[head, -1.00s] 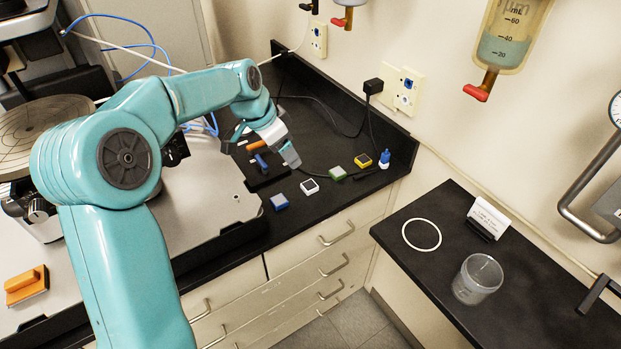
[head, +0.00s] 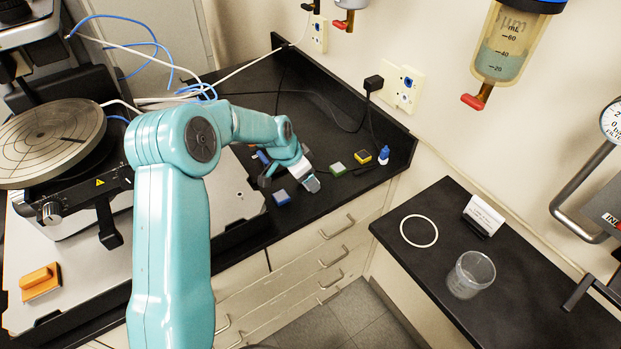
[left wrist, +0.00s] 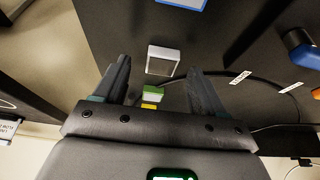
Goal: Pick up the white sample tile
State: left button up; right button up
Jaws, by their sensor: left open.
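The white sample tile (left wrist: 163,60) lies on the black bench top, its white edge around a greyer face. In the left wrist view it shows between and just beyond the tips of my left gripper (left wrist: 158,70), whose fingers are open and apart with nothing between them. In the head view my left gripper (head: 311,183) is over the tile's place and hides most or all of it. I cannot tell the exact height left between fingers and tile. My right gripper is in neither view.
A blue tile (head: 281,198) lies to the left of the gripper, a green tile (head: 337,169) and a yellow tile (head: 362,157) to its right. A black cable crosses the bench behind.

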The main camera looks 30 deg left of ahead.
pick_arm(q)
jog(key=shift+w+f, duration=0.2)
jog(key=shift+f, duration=0.35)
jog(key=shift+w+f, duration=0.2)
jog(key=shift+f, duration=0.1)
jog(key=shift+w, duration=0.1)
jog(key=shift+d, duration=0.15)
jog(key=shift+c, duration=1.2)
jog(key=c, duration=0.9)
jog(key=shift+r, duration=0.1)
